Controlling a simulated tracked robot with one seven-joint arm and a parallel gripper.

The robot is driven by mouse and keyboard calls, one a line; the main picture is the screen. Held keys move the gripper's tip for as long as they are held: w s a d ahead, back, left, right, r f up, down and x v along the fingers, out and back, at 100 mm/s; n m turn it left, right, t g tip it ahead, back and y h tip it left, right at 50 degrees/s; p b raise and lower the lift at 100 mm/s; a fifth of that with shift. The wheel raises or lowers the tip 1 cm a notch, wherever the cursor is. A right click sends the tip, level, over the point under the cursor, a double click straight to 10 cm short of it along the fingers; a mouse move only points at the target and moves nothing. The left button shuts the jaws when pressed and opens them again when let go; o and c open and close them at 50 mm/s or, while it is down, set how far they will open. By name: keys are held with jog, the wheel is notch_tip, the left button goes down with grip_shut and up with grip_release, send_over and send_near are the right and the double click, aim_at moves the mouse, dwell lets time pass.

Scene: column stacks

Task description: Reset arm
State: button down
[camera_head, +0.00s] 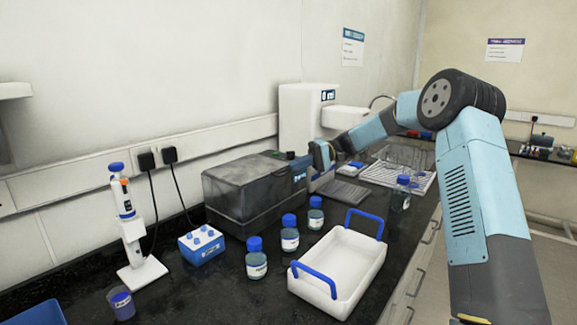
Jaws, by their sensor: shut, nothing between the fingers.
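My arm rises at the right of the head view and reaches left over the bench. My gripper (319,158) is at its far end, small in the picture, beside the right end of a dark grey lidded machine (240,190). It is shut and holds nothing that I can see. The fingers are too small to make out clearly, and I cannot tell whether they touch the machine.
A white tray with blue handles (345,258) stands at the bench's front edge, near several blue-capped bottles (290,235). A rack (395,176) and white instrument (303,115) stand behind.

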jog(key=v, duration=0.6)
jog(key=s+d+r+m+t+h, duration=0.1)
jog(key=s+d+r+t+h, duration=0.15)
jog(key=s, duration=0.45)
jog(key=s+d+r+m+t+h, duration=0.1)
jog(key=s+r+h, duration=0.15)
jog(key=s, duration=0.45)
jog(key=s+d+r+m+t+h, duration=0.1)
jog(key=s+d+r+t+h, duration=0.15)
jog(key=s, duration=0.45)
jog(key=s+d+f+m+t+h, duration=0.1)
jog(key=s+d, duration=0.3)
jog(key=s, duration=0.4)
jog(key=s+d+f+m+t+h, duration=0.1)
jog(key=s+d+t+h, duration=0.2)
jog(key=s+d, duration=0.2)
jog(key=s+d+f+t+h, duration=0.1)
jog(key=s+d, duration=0.3)
jog(key=s, duration=0.7)
jog(key=shift+s+d+m+t+h, duration=0.15)
jog(key=shift+d+m+t+h, duration=0.15)
jog(key=shift+m+t+h, duration=0.25)
